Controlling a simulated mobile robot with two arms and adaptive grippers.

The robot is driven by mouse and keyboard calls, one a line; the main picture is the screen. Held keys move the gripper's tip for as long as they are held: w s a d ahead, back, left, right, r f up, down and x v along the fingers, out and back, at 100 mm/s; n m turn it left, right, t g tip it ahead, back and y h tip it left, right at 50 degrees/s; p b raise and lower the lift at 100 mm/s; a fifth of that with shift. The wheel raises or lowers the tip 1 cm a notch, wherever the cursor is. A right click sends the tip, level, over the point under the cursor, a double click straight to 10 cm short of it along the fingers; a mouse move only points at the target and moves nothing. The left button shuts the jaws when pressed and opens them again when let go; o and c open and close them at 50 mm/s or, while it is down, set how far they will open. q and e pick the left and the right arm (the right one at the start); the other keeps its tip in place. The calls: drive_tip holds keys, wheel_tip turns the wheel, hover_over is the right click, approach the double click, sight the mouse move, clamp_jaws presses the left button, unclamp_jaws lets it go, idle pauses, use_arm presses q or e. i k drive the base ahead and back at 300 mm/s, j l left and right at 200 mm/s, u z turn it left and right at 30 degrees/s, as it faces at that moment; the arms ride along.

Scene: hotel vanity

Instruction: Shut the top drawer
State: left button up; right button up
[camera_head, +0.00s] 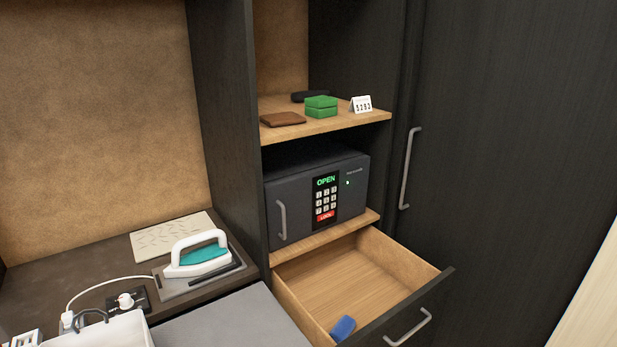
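The top drawer (438,291) is pulled out below the safe shelf in the head view. Its dark front faces the lower right and carries a silver bar handle (408,328). The wooden inside shows, with a blue object (343,328) lying near the front. The drawer's lower part runs out of the picture. Neither of my grippers is in view.
A dark safe (319,196) with a lit OPEN sign stands above the drawer. A shelf over it holds a green box (321,106), a brown wallet-like item (283,119) and a number card (361,104). An iron (197,254) sits on the left counter. A tall closed door (500,170) is at right.

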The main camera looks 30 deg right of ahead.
sight(395, 298)
drive_tip(key=z, duration=1.65)
